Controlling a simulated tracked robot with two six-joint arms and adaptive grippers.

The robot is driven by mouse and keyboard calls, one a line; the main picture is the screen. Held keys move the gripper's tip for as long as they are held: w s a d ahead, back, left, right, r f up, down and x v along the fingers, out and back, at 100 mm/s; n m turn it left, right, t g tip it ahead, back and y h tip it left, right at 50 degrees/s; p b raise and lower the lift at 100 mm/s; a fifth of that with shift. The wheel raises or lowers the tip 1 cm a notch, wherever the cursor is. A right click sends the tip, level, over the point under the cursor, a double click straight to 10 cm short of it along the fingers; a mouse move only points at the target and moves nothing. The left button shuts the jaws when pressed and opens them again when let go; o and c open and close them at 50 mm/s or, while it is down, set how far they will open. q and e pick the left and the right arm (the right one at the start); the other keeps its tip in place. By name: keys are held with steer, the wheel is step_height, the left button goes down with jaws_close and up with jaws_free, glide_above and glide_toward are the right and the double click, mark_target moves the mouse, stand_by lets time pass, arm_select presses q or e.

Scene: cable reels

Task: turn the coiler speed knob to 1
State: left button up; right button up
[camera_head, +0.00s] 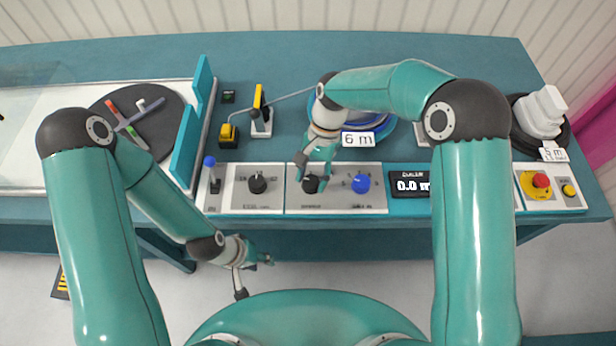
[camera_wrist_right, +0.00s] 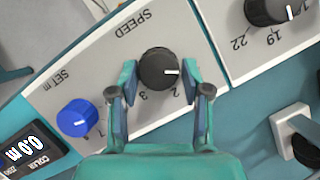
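The black speed knob (camera_wrist_right: 159,69) is on the grey panel under the upside-down label SPEED. Its white pointer line faces right in the right wrist view. The marks 2 and 3 show below it; no 1 is visible beside it, and my finger covers part of the panel on the right. My right gripper (camera_wrist_right: 159,75) is open with one finger on either side of the knob; I cannot tell whether they touch it. In the head view, the right gripper (camera_head: 312,172) covers part of the knob (camera_head: 311,185). My left gripper (camera_head: 254,272) is open and empty before the bench.
A blue SET m knob (camera_head: 360,184) sits beside the speed knob, near the coiler display (camera_head: 409,186) reading 0.0 m. Another black knob (camera_head: 257,184) and a blue-tipped lever (camera_head: 211,170) are to the left. A red stop button (camera_head: 541,180) is at the right.

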steer(key=shift+o, duration=1.1)
steer(key=shift+s, duration=0.1)
steer(key=v, duration=1.2)
steer(key=shift+f, duration=0.1)
